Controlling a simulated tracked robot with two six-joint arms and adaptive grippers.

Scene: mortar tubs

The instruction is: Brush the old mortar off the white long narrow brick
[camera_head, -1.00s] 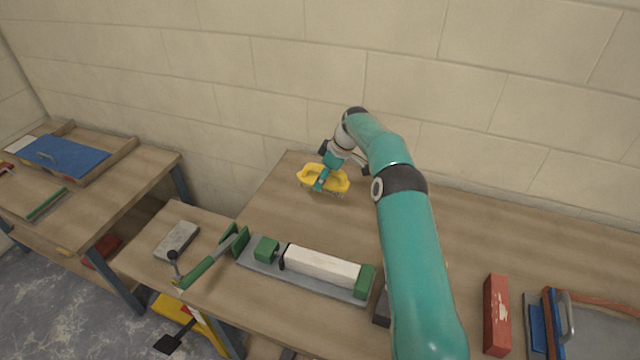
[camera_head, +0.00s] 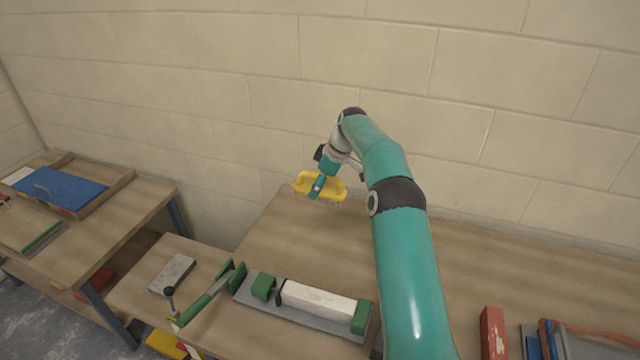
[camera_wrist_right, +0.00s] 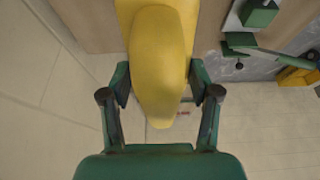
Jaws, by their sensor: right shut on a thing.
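The white long narrow brick (camera_head: 318,299) lies in a grey clamp (camera_head: 262,312) with green jaws on the bench. Whether mortar is on its surface is too small to tell. My right gripper (camera_head: 318,186) is shut on a yellow brush (camera_head: 332,190), held above the bench behind the brick, bristles down. In the right wrist view the brush (camera_wrist_right: 158,60) sits between the fingers of the right gripper (camera_wrist_right: 160,95). The brush is apart from the brick. My left gripper is not in view.
A red brick (camera_head: 493,333) lies at the right, near a blue-and-orange item (camera_head: 560,340). A grey block (camera_head: 172,274) lies left of the clamp's green handle (camera_head: 205,298). A blue board (camera_head: 62,190) is on the left table. The bench behind the brick is clear.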

